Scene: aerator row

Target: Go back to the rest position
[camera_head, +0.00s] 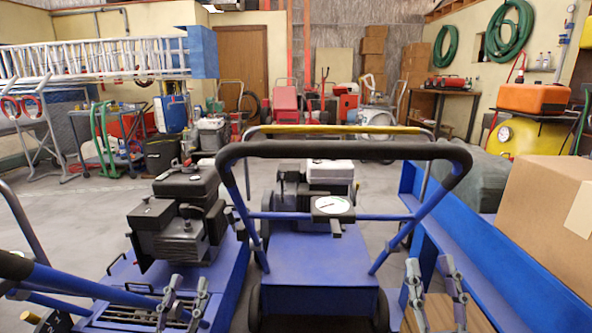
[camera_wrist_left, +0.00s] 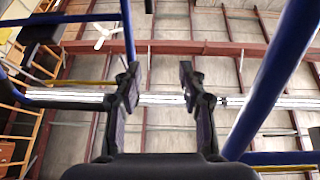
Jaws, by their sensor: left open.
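My left gripper (camera_head: 184,303) is low in the head view, in front of the left blue aerator (camera_head: 222,285) with its dark engine. Its fingers stand upright and apart, with nothing between them. In the left wrist view the same gripper (camera_wrist_left: 159,88) is open and empty against the roof. My right gripper (camera_head: 436,287) is low on the right, beside the middle blue aerator (camera_head: 310,260). Its fingers are upright and apart, and I see nothing held. Both wrists are cut off by the lower edge of the head view.
The middle aerator's black-gripped handle (camera_head: 345,150) arches between my grippers, with a round gauge (camera_head: 332,205) on its crossbar. A blue bench-like frame (camera_head: 480,262) and a cardboard box (camera_head: 552,215) crowd the right. Blue tubes rise close around the left gripper in its wrist view.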

